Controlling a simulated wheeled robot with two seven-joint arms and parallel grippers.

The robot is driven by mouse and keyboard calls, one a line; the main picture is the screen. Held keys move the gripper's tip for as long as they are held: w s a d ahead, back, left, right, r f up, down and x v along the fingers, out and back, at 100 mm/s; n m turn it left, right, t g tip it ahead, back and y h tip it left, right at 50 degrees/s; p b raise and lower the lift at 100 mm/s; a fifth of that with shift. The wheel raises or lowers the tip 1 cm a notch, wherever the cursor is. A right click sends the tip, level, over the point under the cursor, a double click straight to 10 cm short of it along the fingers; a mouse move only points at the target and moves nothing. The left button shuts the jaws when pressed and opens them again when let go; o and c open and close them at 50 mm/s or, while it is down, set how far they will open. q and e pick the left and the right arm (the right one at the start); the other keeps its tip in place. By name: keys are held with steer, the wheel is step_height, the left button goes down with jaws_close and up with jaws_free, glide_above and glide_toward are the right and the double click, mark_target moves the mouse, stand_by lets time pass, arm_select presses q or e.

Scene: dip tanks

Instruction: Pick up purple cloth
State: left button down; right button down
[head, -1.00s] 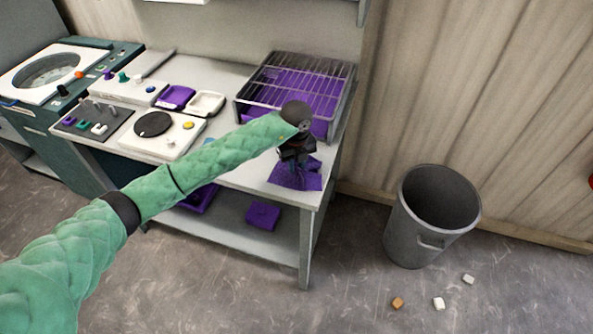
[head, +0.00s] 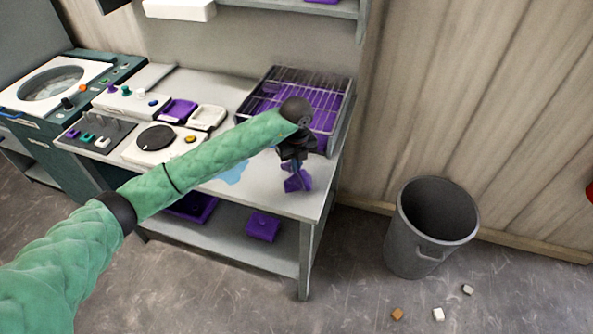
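The purple cloth (head: 298,182) hangs bunched below my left gripper (head: 292,160), above the right front part of the grey table. The dark gripper is shut on it, and the fingertips are partly hidden by the cloth. The green sleeve of my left arm crosses in front of the table. My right gripper is not in view.
A rack (head: 335,95) with a purple tray stands behind the gripper. A light blue patch (head: 233,172) lies on the grey table (head: 318,203). A white device (head: 160,143) with a dark disc is left. A grey bin (head: 432,228) stands right, near small blocks on the floor.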

arm_select(q)
step_height(320, 180, up, 5)
steer(key=shift+r+p, duration=0.2)
steer(key=shift+p, duration=0.5)
stand_by(0.4)
